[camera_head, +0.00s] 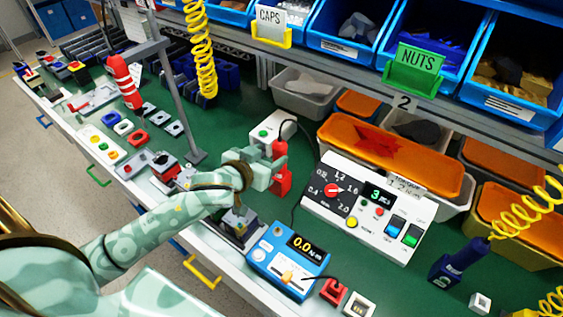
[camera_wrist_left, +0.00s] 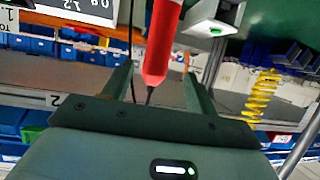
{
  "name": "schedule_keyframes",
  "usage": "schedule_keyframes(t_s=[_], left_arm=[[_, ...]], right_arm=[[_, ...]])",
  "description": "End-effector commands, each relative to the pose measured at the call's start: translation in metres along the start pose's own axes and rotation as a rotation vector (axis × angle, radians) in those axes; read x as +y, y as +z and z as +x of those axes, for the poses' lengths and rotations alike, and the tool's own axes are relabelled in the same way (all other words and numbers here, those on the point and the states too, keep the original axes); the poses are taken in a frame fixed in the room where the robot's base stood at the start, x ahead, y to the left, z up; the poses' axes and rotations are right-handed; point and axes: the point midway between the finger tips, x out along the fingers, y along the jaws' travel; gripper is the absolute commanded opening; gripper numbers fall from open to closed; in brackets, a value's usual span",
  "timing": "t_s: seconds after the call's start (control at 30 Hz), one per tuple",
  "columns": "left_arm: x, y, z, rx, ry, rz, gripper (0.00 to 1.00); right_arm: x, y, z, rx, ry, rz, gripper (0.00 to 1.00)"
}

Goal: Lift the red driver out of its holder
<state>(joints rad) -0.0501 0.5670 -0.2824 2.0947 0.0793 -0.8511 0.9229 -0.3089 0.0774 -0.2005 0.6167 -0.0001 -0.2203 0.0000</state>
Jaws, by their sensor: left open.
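The red driver (camera_head: 281,181) stands roughly upright on the green bench, left of the white control box. It also shows in the left wrist view (camera_wrist_left: 159,45), with a dark thin cord at its end. My left gripper (camera_head: 268,173) is at the driver in the head view. In the left wrist view the gripper (camera_wrist_left: 158,78) is open, its two fingers apart on either side of the driver, with gaps showing. My right gripper is not in view.
The white control box (camera_head: 370,212) with a dial stands right of the driver, and a blue meter (camera_head: 288,262) in front. A white unit with a green button (camera_head: 271,131) stands behind. A grey post (camera_head: 181,95) rises to the left. Orange-lidded bins (camera_head: 385,150) stand at the back.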

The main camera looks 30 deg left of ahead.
Motion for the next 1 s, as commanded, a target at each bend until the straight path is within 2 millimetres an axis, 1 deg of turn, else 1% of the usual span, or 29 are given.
schedule_keyframes(t_s=[0.03, 0.1, 0.27, 0.4, 0.5, 0.6, 0.8, 0.83, 0.87, 0.9, 0.97, 1.0], left_arm=[[0.000, 0.002, 0.010, 0.000, 0.000, 0.000, 0.58], [0.000, 0.002, 0.018, 0.000, 0.000, 0.000, 0.58], [0.001, 0.002, 0.030, 0.000, 0.000, 0.001, 0.58], [0.005, 0.007, 0.053, 0.000, 0.000, 0.001, 0.58], [0.005, 0.007, 0.068, 0.000, 0.000, 0.002, 0.58], [0.006, 0.006, 0.075, 0.000, 0.001, 0.001, 0.58], [0.006, 0.005, 0.075, 0.000, 0.001, 0.001, 0.58], [0.006, 0.005, 0.075, 0.000, 0.001, 0.001, 0.55], [0.006, 0.005, 0.075, 0.000, 0.001, 0.001, 0.47], [0.006, 0.005, 0.075, 0.000, 0.001, 0.001, 0.36], [0.006, 0.005, 0.075, 0.000, 0.001, 0.001, 0.19], [0.006, 0.005, 0.075, 0.000, 0.001, 0.001, 0.08]], right_arm=[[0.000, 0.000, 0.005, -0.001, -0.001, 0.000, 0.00], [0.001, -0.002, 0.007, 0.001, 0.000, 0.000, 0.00], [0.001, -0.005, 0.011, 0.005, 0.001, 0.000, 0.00], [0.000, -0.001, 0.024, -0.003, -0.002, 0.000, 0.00], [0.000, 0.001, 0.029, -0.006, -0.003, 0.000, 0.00], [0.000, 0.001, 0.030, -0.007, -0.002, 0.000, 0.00], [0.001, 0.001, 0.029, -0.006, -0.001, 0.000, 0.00], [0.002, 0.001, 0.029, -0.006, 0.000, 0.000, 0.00], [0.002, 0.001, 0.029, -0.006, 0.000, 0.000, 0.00], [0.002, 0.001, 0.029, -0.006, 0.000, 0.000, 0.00], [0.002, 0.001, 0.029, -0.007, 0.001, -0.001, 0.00], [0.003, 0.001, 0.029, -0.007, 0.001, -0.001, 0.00]])
